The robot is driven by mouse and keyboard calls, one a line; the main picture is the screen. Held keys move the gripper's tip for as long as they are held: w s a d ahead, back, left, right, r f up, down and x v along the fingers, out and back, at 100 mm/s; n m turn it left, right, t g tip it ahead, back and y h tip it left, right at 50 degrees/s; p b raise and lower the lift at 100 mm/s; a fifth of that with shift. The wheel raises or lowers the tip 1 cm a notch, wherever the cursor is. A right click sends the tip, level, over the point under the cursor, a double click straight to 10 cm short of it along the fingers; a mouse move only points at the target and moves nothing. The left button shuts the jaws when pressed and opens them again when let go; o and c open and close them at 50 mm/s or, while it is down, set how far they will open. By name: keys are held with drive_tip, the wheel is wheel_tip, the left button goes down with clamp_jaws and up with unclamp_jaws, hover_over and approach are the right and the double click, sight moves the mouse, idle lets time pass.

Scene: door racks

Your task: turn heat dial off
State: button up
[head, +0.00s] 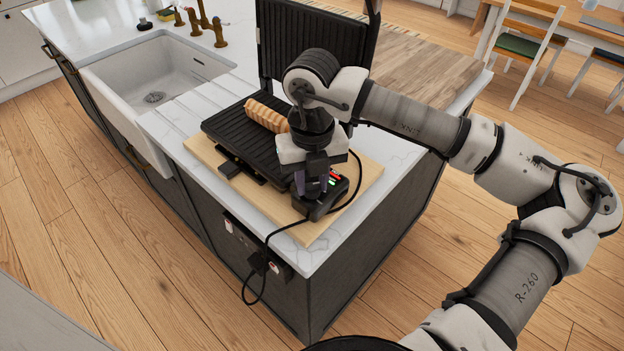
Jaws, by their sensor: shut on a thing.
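A black grill press (232,133) with ribbed plates stands open on a wooden board on the counter. Its control box (324,207) is at the front right corner, with red and green lit marks beside my gripper. My gripper (311,188) points down at the control box and is shut, apparently on the heat dial. The dial itself is hidden by the fingers, so its setting cannot be seen. A ribbed, toasted sandwich or bread roll (266,115) lies on the lower plate.
The raised grill lid (315,45) stands upright behind my wrist. A black cord runs from the control box to an outlet (272,268) on the island's side. A white sink (155,75) is at left. The wooden board (303,232) has bare room in front.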

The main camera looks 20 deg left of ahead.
drive_tip(key=n+b, duration=0.1)
drive_tip(key=b, duration=0.1)
drive_tip(key=n+b, duration=0.1)
drive_tip(key=shift+f+b, duration=0.3)
drive_tip(key=shift+b, duration=0.05)
drive_tip(key=n+b, duration=0.3)
drive_tip(key=shift+n+b, duration=0.35)
drive_tip(key=shift+n, duration=0.05)
drive_tip(key=n+b, duration=0.2)
drive_tip(key=n, duration=0.1)
drive_tip(key=shift+r+n, duration=0.15)
drive_tip(key=shift+n, duration=0.25)
drive_tip(key=n+b, duration=0.2)
drive_tip(key=n, duration=0.1)
drive_tip(key=shift+n, duration=0.3)
drive_tip(key=n+b, duration=0.1)
drive_tip(key=n, duration=0.2)
drive_tip(key=shift+r+n, duration=0.1)
drive_tip(key=shift+n, duration=0.2)
drive_tip(key=n, duration=0.3)
drive_tip(key=shift+n+b, duration=0.3)
drive_tip(key=shift+b, duration=0.1)
drive_tip(key=n, duration=0.3)
drive_tip(key=shift+n, duration=0.3)
drive_tip(key=shift+r+n+b, duration=0.1)
drive_tip(key=shift+n+b, duration=0.35)
drive_tip(key=shift+n, duration=1.35)
